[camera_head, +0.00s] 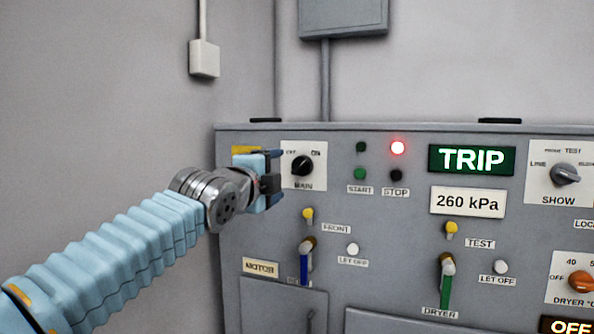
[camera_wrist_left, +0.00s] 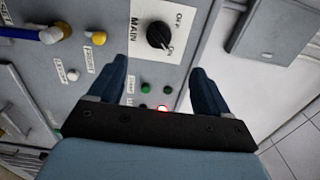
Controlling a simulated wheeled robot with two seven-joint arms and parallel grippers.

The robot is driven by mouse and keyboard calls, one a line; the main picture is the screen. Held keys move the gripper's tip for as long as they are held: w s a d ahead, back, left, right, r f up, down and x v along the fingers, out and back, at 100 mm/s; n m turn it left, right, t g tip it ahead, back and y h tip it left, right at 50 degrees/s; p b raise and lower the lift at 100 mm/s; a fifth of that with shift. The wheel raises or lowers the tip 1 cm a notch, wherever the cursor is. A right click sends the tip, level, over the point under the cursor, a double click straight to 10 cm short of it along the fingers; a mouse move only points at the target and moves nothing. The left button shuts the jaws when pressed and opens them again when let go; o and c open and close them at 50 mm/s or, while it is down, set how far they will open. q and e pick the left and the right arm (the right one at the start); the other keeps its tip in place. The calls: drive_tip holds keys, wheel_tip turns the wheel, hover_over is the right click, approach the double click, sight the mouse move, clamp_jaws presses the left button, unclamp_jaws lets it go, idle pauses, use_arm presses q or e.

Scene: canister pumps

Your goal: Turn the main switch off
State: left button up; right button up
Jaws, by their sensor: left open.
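The main switch is a black knob (camera_head: 303,166) on a white plate marked OFF, ON and MAIN, on the upper left of the grey panel. Its pointer mark is turned toward ON. In the left wrist view the knob (camera_wrist_left: 159,36) lies just beyond the fingertips, roughly between them in the picture. My left gripper (camera_head: 277,177) is open and empty, just left of the knob in the head view and apart from it. Its two dark blue fingers also show in the left wrist view (camera_wrist_left: 158,68). My right gripper is not in view.
Right of the switch are the START and STOP buttons, a lit red lamp (camera_head: 397,148), a green TRIP display (camera_head: 471,160) and a 260 kPa readout (camera_head: 467,202). Below are a blue-handled lever (camera_head: 305,262) and a green-handled lever (camera_head: 446,285). A grey box (camera_head: 343,15) hangs on the wall above.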

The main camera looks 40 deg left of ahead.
sight(299, 168)
use_arm(q)
drive_tip(key=p+x, duration=0.3)
drive_tip(key=x, duration=1)
drive_tip(key=shift+w+f, duration=0.1)
drive_tip(key=shift+w, duration=0.05)
drive_tip(key=shift+d, duration=0.1)
drive_tip(key=c, duration=1)
drive_tip(key=shift+c, duration=0.2)
